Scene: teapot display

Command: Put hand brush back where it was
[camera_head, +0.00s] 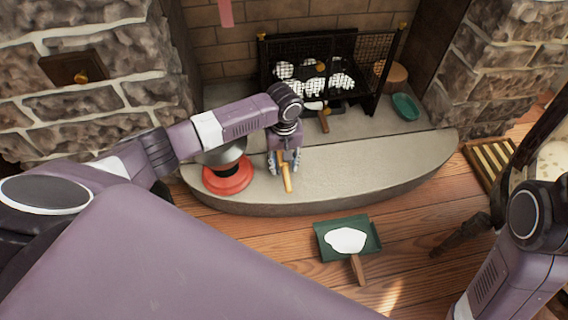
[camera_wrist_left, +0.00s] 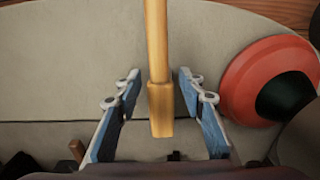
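A light wooden stick-like handle (camera_head: 287,180) lies over the stone hearth, its near end toward the hearth's front edge. I cannot tell whether it belongs to the hand brush; no bristles show. My left gripper (camera_head: 284,163) is over it. In the left wrist view, the handle (camera_wrist_left: 157,50) runs between the parted fingers of the left gripper (camera_wrist_left: 158,80), with a gap on each side. Its thicker end points toward the palm. My right gripper is not in view; only part of the right arm shows at the lower right.
A red round-based object (camera_head: 228,184) stands close left of my left gripper. A green dustpan (camera_head: 369,226) with a white patch lies on the wooden floor. Behind are a fire grate (camera_head: 335,88), another wooden handle (camera_head: 324,122) and a green dish (camera_head: 405,106). The hearth's right side (camera_head: 380,160) is clear.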

